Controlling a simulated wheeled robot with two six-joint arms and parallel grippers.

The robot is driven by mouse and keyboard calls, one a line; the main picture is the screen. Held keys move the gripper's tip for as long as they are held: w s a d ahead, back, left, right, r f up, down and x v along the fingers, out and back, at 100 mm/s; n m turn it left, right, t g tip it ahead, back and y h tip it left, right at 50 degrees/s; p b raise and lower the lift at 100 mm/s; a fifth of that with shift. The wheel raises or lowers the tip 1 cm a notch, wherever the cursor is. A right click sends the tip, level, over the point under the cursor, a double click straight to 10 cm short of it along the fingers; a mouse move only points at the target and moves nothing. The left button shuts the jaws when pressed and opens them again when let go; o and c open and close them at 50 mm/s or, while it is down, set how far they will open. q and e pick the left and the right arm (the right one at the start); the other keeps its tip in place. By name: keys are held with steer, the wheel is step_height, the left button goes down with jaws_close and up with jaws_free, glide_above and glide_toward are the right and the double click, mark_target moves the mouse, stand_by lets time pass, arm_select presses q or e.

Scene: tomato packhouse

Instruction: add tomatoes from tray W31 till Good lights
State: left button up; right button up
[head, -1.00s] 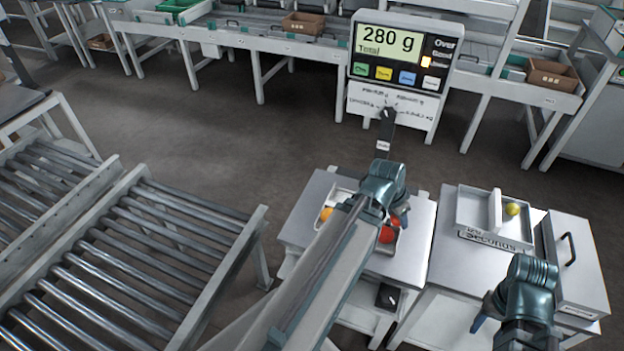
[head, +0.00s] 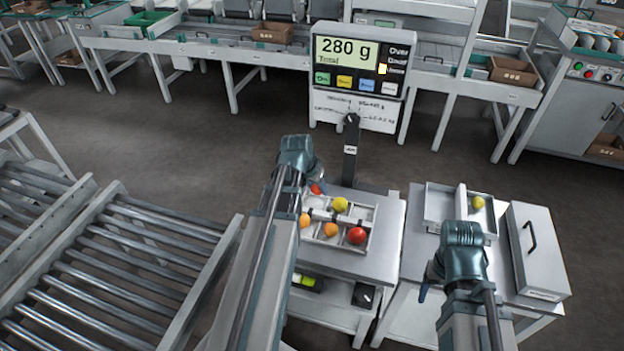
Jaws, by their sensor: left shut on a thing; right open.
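My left gripper (head: 311,180) is above the back left of a divided white tray (head: 372,212), largely hidden by its own wrist. It is shut on a red tomato (head: 316,189), which shows just below it. The tray holds a yellow tomato (head: 340,204), a red tomato (head: 356,236) and orange tomatoes (head: 330,230); my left arm hides its left side. The display (head: 358,63) reads 280 g Total. Its lit yellow lamp (head: 382,69) is beside the lowest of the Over, Good and Under labels. My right gripper (head: 426,288) is open at the right table's front. No W31 label is readable.
A white tray (head: 440,206) with a yellow-green tomato (head: 478,202) stands on the right table, beside a grey box with a handle (head: 538,250). A roller conveyor (head: 130,265) fills the left. The floor behind the tables is clear.

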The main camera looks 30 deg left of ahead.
mark_target(316, 203)
arm_select(q)
steer(key=shift+w+a+r, duration=0.15)
steer(key=shift+w+a, duration=0.2)
steer(key=shift+a, duration=0.35)
step_height(316, 203, down, 6)
steer(key=b, duration=0.6)
steer(key=shift+f, duration=0.25)
steer(key=shift+f+b, duration=0.55)
steer(key=shift+b, duration=0.25)
steer(key=o, duration=1)
steer(key=c, duration=0.3)
steer(key=shift+c, duration=0.2)
